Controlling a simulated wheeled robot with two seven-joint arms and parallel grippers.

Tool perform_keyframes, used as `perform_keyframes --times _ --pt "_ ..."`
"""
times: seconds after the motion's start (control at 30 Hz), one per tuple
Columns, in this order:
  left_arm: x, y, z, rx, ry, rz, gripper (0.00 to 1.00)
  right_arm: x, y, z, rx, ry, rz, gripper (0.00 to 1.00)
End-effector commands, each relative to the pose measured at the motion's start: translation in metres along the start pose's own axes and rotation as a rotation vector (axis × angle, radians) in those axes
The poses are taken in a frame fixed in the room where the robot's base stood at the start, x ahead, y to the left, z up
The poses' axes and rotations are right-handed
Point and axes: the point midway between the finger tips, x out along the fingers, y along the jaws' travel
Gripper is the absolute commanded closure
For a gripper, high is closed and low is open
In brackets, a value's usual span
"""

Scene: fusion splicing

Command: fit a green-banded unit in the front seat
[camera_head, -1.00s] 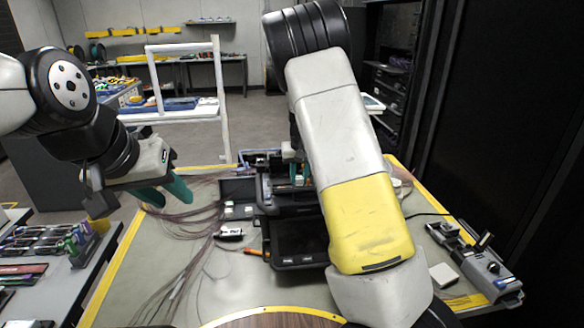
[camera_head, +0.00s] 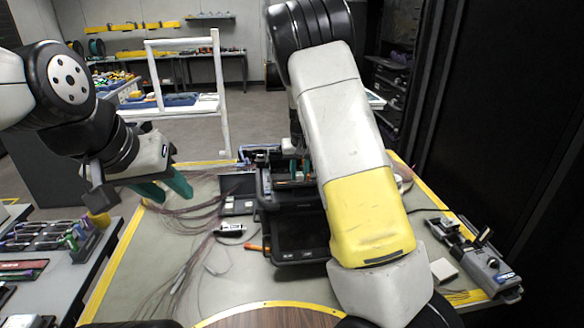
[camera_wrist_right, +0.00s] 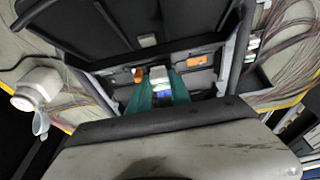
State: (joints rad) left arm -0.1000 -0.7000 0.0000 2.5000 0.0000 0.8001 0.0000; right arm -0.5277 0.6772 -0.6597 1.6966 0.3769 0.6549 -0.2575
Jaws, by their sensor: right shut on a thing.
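My right gripper (camera_head: 300,172) is over the open black case (camera_head: 300,236) on the table, mostly behind my own arm. In the right wrist view its teal fingers (camera_wrist_right: 158,92) are shut on a small unit (camera_wrist_right: 160,77) with a white top and a blue part. I see no green band on it; its lower end is hidden. I cannot tell whether it touches a seat. My left gripper (camera_head: 172,192) hangs open and empty over the table's left side. Small units with green and purple parts (camera_head: 72,238) stand in a rack on the left bench.
Loose thin fibres (camera_head: 190,240) spread over the table left of the case. A small black-and-white device (camera_head: 230,230) lies among them. A grey machine (camera_head: 485,268) stands at the right edge. Orange pieces (camera_wrist_right: 197,61) sit inside the case.

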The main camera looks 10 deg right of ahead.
Motion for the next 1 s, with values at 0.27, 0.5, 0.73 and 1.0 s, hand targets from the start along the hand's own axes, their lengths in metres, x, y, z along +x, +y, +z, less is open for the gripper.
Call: perform_keyframes --times 0.27,0.5,0.73,1.0 --pt "0.000 0.000 0.000 0.000 0.000 0.000 0.64 0.003 0.000 0.006 0.003 -0.016 0.000 0.52" --pt "0.000 0.000 0.000 0.000 0.000 0.000 0.64 0.003 0.003 0.006 0.005 -0.017 0.002 0.50" --pt "0.000 0.000 0.000 0.000 0.000 0.000 0.64 -0.004 0.003 0.005 0.006 -0.015 0.003 0.50" --pt "0.000 0.000 0.000 0.000 0.000 0.000 0.64 -0.050 0.002 0.002 0.004 -0.007 0.000 0.50"
